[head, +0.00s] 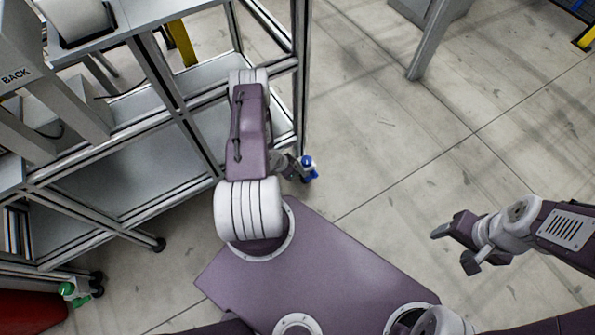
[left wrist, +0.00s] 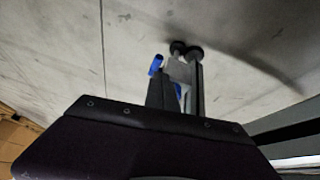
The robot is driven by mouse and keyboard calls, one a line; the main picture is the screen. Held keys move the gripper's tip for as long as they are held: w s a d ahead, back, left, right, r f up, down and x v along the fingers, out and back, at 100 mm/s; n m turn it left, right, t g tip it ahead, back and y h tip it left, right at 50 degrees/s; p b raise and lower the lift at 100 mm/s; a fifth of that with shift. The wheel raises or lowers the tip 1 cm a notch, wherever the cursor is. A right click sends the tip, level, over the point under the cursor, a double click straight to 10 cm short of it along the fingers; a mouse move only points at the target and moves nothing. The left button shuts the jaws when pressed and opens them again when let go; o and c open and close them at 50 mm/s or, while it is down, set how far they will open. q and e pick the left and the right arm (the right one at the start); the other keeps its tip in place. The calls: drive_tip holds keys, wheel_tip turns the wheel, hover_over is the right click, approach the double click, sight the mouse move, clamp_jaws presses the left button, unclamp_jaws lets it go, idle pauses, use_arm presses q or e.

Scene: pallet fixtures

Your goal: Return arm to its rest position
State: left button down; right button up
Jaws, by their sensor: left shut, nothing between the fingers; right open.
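My right gripper (head: 452,250) is at the right of the head view, its fingers spread and empty, over bare floor. My left arm (head: 248,135) stands folded over my base at the centre, close to the metal rack. My left gripper (head: 287,163) is mostly hidden behind that arm; only a small grey part shows beside it. In the left wrist view, a purple housing fills the bottom and a narrow dark tip (left wrist: 158,92) rises from its middle. The left gripper is shut and empty.
A metal shelf rack (head: 150,180) on casters stands close at the left. One caster with a blue lever (head: 307,164) is just right of my left arm; its blue lever (left wrist: 156,65) shows in the left wrist view. Concrete floor (head: 390,130) is open at the centre right.

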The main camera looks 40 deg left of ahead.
idle(0.5)
use_arm(q)
drive_tip(key=w+d+r+n+g+y, duration=0.1)
drive_tip(key=w+r, duration=0.1)
drive_tip(key=r, duration=0.8)
drive_tip(key=w+d+r+g+y, duration=0.1)
drive_tip(key=w+r+y, duration=0.1)
drive_tip(key=r, duration=0.8)
drive_tip(key=s+d+r+n+g+h+p, duration=0.1)
drive_tip(key=s+d+r, duration=0.5)
drive_tip(key=r, duration=0.2)
drive_tip(key=s+d+r+n+p, duration=0.1)
drive_tip(key=s+d+r, duration=0.4)
drive_tip(key=d+r, duration=0.25)
wheel_tip(320, 180, up, 34)
drive_tip(key=a+p, duration=0.1)
drive_tip(key=p, duration=3.2)
drive_tip(key=shift+w+a+f, duration=0.15)
drive_tip(key=shift+f, duration=0.1)
